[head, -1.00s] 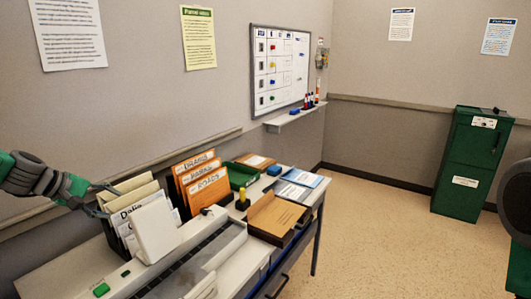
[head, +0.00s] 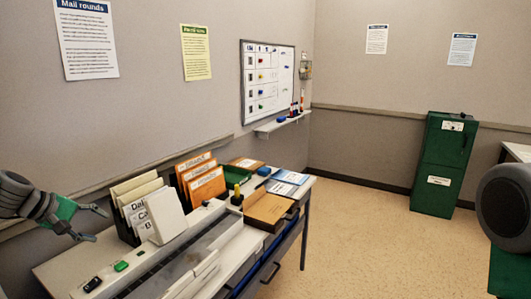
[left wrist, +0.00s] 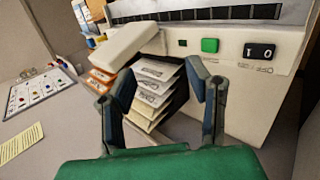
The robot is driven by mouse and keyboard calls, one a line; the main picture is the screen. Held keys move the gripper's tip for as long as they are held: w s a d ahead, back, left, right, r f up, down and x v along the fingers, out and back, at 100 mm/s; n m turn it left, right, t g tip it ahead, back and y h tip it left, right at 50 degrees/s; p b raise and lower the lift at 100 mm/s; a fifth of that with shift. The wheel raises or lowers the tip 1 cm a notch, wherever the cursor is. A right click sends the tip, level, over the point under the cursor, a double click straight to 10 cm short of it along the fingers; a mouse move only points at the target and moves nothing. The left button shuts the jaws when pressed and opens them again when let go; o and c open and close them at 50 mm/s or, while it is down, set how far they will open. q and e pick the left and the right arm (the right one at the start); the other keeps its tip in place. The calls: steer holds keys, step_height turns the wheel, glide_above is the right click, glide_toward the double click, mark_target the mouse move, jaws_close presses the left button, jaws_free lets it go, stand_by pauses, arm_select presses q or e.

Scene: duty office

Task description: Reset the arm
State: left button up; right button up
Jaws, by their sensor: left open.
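My left gripper (head: 92,223) is at the left edge of the head view, left of the file holders on the desk. Its two fingers are spread, with nothing between them. In the left wrist view the open fingers (left wrist: 165,95) frame a file holder (left wrist: 158,85) with pale labelled folders beyond them. They appear apart from it. That holder (head: 137,192) also shows in the head view, with a white box-like part (head: 166,215) in front of it. My right gripper is not in view.
The desk (head: 60,268) carries a long grey machine (head: 190,262), orange folders (head: 207,184), a brown box (head: 268,208) and a yellow-topped stamp (head: 237,195). A whiteboard (head: 267,80) hangs on the wall. A green cabinet (head: 442,165) stands across open floor (head: 370,230).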

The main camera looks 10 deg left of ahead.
arm_select(q)
steer(key=s+d+f+m+g+y, duration=0.25)
steer(key=s+d+f, duration=0.4)
steer(key=f, duration=0.35)
steer(key=s+d+f+m+g+y, duration=0.1)
steer(key=s+d+f+m+g, duration=0.15)
steer(key=s+d+f, duration=0.55)
steer(key=s+d+f+m+g, duration=0.1)
steer(key=s+d+f+m, duration=0.2)
steer(key=s, duration=0.5)
steer(key=s+d+f+m+g, duration=0.1)
steer(key=s+d+f+m, duration=0.1)
steer(key=s, duration=0.5)
steer(key=s+d+f+m+g, duration=0.1)
steer(key=s+d+f+m, duration=0.2)
steer(key=s, duration=0.5)
step_height(320, 180, down, 10)
steer(key=w+d+m+t+b, duration=0.1)
steer(key=w+b, duration=0.1)
steer(key=b, duration=0.8)
steer(key=shift+w+y, duration=0.2)
steer(key=shift+y, duration=0.15)
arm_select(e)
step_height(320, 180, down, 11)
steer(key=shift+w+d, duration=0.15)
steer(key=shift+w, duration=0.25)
arm_select(q)
steer(key=shift+r, duration=0.15)
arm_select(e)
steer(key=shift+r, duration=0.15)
